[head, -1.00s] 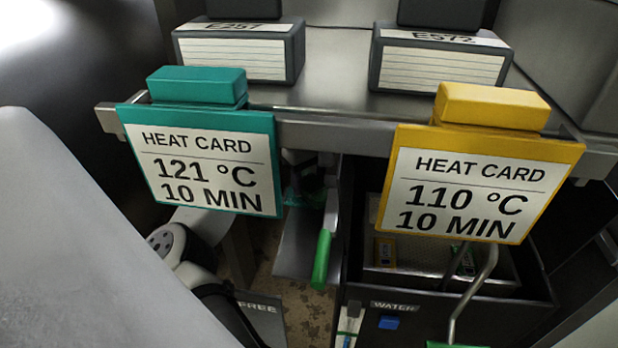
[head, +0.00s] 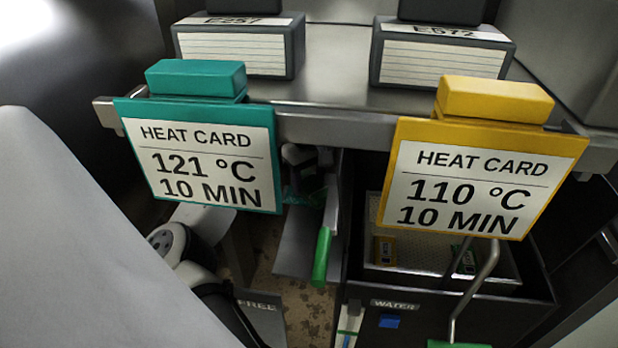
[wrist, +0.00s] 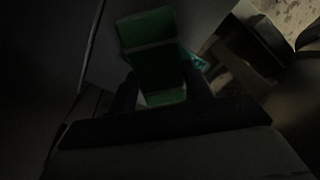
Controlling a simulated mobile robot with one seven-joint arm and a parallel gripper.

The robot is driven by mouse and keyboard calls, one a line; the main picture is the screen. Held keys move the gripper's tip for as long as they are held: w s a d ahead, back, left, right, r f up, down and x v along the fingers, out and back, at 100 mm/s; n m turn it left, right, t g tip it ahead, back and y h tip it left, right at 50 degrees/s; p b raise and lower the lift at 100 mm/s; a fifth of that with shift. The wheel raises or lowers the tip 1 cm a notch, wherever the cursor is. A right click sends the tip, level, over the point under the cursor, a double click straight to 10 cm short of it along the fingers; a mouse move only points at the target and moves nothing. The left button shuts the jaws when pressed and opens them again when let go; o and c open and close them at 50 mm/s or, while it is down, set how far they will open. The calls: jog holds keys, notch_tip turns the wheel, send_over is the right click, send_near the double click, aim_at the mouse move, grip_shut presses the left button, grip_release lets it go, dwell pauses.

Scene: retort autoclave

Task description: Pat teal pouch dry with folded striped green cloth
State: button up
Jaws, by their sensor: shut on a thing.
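In the dark wrist view, my gripper (wrist: 163,92) is shut on a folded green cloth (wrist: 150,58), which stands out beyond the fingers. Stripes on it cannot be made out. A small teal patch (wrist: 197,62), likely the teal pouch, shows just right of the cloth; the dimness hides whether they touch. In the head view my gripper is mostly hidden behind the shelf and teal card, and a dark green-teal patch shows dimly in the gap there. Pouch and cloth cannot be told apart in it.
A teal heat card (head: 203,160) and a yellow heat card (head: 480,185) hang from the metal shelf edge (head: 330,130) and block the view. A dark water tank (head: 445,300) with a metal basket stands lower right.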

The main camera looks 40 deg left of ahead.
jog(key=shift+r+p, duration=1.85)
jog(key=shift+r, duration=1.65)
jog(key=shift+f, duration=0.15)
jog(key=shift+s+a+f+b, duration=0.2)
jog(key=shift+a+f+b, duration=0.15)
jog(key=shift+f+b, duration=0.5)
jog(key=shift+s+a+f+b, duration=0.3)
jog(key=shift+f+b, duration=0.25)
jog(key=shift+f, duration=0.5)
jog(key=shift+s+a+f+b, duration=0.15)
jog(key=shift+a+f+b, duration=0.25)
jog(key=shift+f+b, duration=0.45)
jog(key=shift+f, duration=0.8)
jog(key=shift+r+p, duration=1.95)
jog(key=shift+r, duration=1.7)
jog(key=shift+f, duration=0.1)
